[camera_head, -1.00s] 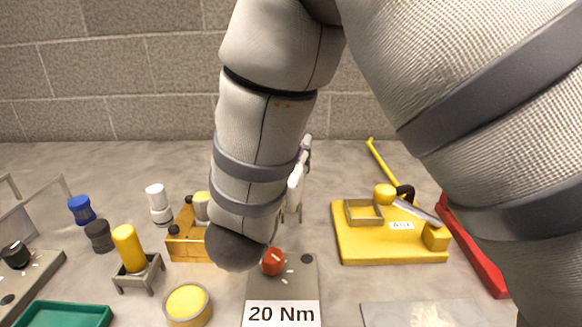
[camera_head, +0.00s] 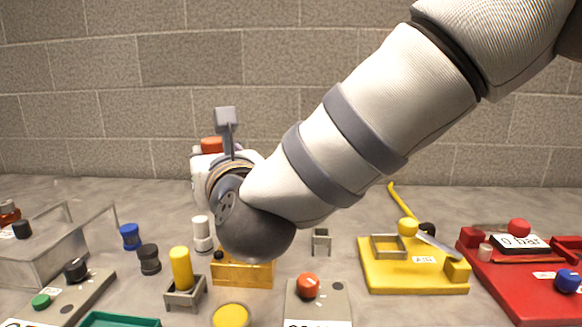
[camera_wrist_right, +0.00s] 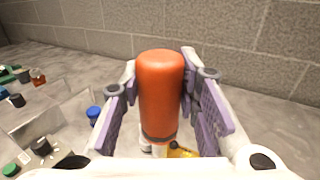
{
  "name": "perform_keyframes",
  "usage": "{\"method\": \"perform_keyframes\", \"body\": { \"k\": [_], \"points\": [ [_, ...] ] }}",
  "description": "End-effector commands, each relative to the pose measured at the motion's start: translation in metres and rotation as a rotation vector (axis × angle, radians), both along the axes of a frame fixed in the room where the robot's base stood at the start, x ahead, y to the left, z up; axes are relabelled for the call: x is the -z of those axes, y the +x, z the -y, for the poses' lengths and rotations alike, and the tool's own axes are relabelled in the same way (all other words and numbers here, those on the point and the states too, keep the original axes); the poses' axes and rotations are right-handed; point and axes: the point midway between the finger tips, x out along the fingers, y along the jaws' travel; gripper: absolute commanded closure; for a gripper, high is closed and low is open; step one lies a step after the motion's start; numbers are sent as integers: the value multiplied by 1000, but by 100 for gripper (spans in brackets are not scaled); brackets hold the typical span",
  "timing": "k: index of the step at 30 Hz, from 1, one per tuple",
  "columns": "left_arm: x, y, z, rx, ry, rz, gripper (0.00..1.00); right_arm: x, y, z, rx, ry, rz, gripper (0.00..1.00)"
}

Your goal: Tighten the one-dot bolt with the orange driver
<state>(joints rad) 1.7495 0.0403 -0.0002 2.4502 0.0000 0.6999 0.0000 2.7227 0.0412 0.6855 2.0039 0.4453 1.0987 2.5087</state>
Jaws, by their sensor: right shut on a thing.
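The orange driver (camera_wrist_right: 160,88) is upright between the purple finger pads of my right gripper (camera_wrist_right: 161,95) in the right wrist view. The gripper is shut on its orange handle; the lower end of the driver is mostly hidden. In the head view, the orange handle top (camera_head: 211,144) shows behind my right arm, raised above the table against the wall, and the arm hides most of the gripper. I cannot make out the one-dot bolt; my arm covers part of the yellow box (camera_head: 250,274). My left gripper is not in view.
A small empty grey stand (camera_head: 321,243) stands behind the grey plate (camera_head: 330,305) with a red knob (camera_head: 307,285). A yellow-handled tool (camera_head: 181,268) stands in another holder at left. Yellow (camera_head: 405,281) and red (camera_head: 520,290) fixtures fill the right side.

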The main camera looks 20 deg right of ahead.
Motion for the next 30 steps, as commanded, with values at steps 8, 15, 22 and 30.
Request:
{"method": "perform_keyframes", "body": {
  "k": [8, 15, 22, 30],
  "points": [
    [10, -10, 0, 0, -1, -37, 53, 12, 0, -15, -56, -3, -5, 98],
    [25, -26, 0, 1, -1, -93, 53, 44, 0, -15, -54, -1, -8, 98],
    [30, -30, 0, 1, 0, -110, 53, 56, -1, -15, -53, 2, -1, 98],
    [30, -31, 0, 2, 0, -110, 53, 56, -2, -14, -52, 0, 4, 98]
  ]
}}
